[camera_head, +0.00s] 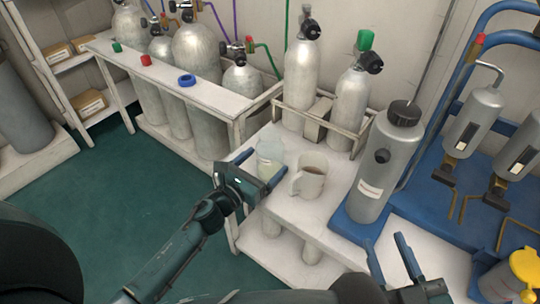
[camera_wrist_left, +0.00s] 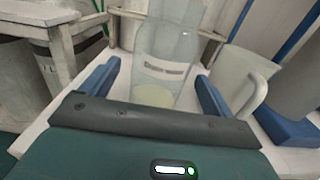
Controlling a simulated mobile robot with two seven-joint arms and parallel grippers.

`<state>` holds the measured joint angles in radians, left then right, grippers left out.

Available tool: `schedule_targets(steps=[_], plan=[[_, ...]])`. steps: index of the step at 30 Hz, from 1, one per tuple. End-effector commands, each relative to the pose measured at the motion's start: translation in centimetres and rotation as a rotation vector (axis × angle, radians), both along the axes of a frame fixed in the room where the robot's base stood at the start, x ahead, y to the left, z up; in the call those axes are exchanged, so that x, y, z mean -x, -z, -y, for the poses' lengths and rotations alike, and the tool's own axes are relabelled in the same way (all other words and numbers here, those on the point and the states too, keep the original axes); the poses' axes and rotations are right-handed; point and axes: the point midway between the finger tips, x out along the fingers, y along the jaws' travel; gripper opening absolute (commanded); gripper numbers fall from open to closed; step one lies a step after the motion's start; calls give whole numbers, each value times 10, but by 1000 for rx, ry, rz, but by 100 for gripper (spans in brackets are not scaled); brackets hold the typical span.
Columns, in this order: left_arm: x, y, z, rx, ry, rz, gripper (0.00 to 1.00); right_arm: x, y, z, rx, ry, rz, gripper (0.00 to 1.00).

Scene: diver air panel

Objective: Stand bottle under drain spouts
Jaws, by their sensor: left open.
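A clear bottle (camera_head: 270,150) with a pale label and a little yellowish liquid stands upright on the white bench, left of a mug. My left gripper (camera_head: 260,169) is open at the bottle, its blue fingers spread. In the left wrist view the bottle (camera_wrist_left: 166,55) stands between and just beyond the fingers (camera_wrist_left: 156,85); I cannot tell whether they touch it. Thin brass-coloured drain spouts (camera_head: 460,207) hang below two grey canisters (camera_head: 471,124) on the blue panel at the right. My right gripper (camera_head: 392,260) is open and empty at the lower right.
The mug (camera_head: 309,176) stands close right of the bottle and shows in the left wrist view (camera_wrist_left: 241,80). A tall grey cylinder (camera_head: 386,160) sits on a blue base beyond it. Racked gas cylinders (camera_head: 299,85) stand behind. A yellow-lidded container (camera_head: 522,270) is at lower right.

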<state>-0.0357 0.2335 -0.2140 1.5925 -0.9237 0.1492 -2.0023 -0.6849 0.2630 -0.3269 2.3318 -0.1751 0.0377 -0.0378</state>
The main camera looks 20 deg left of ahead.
Motion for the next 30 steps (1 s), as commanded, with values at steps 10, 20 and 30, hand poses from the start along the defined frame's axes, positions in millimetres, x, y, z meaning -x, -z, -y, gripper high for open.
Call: schedule_targets(steps=[10,20,30], plan=[[-44,0,16,1,0,2,88,3,2,-4,-4,-18,41,36],[-47,0,17,1,0,1,84,3,1,-4,-1,-24,50,36],[-46,0,17,1,0,1,56,3,1,-4,1,-23,49,36]])
